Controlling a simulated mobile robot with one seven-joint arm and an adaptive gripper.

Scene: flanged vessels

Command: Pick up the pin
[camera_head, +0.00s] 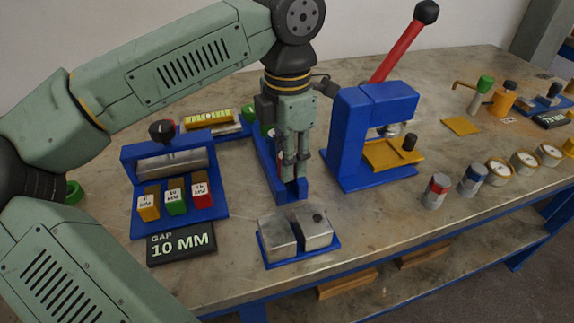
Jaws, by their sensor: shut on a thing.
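My gripper (292,178) points straight down at a narrow blue holder (268,165), left of the blue press. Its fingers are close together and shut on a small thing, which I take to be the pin. The pin itself is mostly hidden between the fingers and against the holder, so its shape and colour cannot be made out. I cannot tell whether it still touches the holder.
A blue press (346,135) with a red lever (397,52) stands close on the right. Two metal blocks (279,236) sit on a blue base in front. A blue roller stand (132,165) and a "GAP 10 MM" sign (181,243) are left. Bare tabletop (375,215) lies front right.

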